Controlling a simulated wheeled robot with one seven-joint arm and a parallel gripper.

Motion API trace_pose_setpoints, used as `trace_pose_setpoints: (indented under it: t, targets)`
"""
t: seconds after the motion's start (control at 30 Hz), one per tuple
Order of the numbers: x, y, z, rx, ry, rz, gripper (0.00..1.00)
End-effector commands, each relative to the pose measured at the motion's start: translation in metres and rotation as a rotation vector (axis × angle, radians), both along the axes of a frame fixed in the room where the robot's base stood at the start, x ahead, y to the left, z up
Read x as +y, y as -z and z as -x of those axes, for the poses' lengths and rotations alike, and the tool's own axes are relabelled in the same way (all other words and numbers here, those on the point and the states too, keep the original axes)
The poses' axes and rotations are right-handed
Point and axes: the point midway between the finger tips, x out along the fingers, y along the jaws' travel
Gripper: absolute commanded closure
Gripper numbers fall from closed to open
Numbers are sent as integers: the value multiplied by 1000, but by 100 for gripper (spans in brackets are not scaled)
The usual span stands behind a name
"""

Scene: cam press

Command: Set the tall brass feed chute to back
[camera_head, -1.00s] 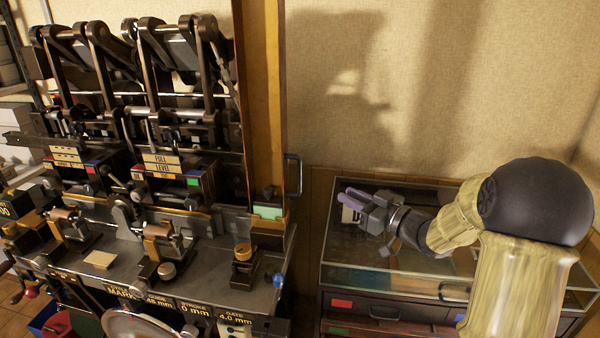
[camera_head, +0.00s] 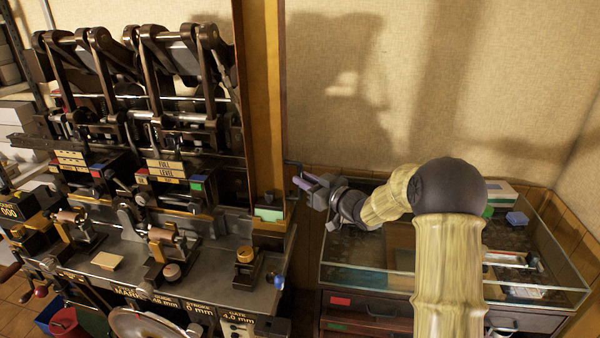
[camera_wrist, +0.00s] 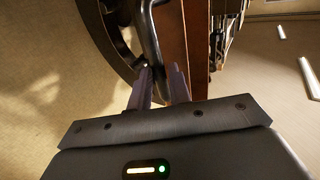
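A tall yellow-brown upright (camera_head: 263,90) stands at the right end of the press in the head view; I cannot tell surely whether it is the brass feed chute. A dark bar handle (camera_head: 290,163) sits at its right side, mostly hidden by my gripper. My gripper (camera_head: 298,181) is beside this handle, its purple fingers pointing left. In the wrist view the fingers (camera_wrist: 160,86) are apart with a narrow gap. The dark curved handle (camera_wrist: 150,38) reaches down to the fingertips there. I cannot tell whether it lies between them. Brown upright edges (camera_wrist: 198,45) run just right of it.
The press (camera_head: 130,100) with its levers and linkages fills the left. A block with a green top (camera_head: 269,213) and a blue knob (camera_head: 278,281) are near its right end. A glass-topped case (camera_head: 345,282) stands below my arm. The beige wall (camera_head: 430,80) is behind.

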Motion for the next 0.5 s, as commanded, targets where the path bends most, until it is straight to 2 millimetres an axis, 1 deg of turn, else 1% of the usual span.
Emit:
trace_pose_setpoints:
  t: [0.03,0.1,0.2,0.47,0.5]
  targets:
    - [6,-2,-5,0,-2,0,80]
    - [11,-2,-11,-1,-2,0,80]
    - [15,0,-15,0,0,0,80]
    - [16,0,-16,0,0,0,80]
    - [16,0,-16,0,0,0,84]
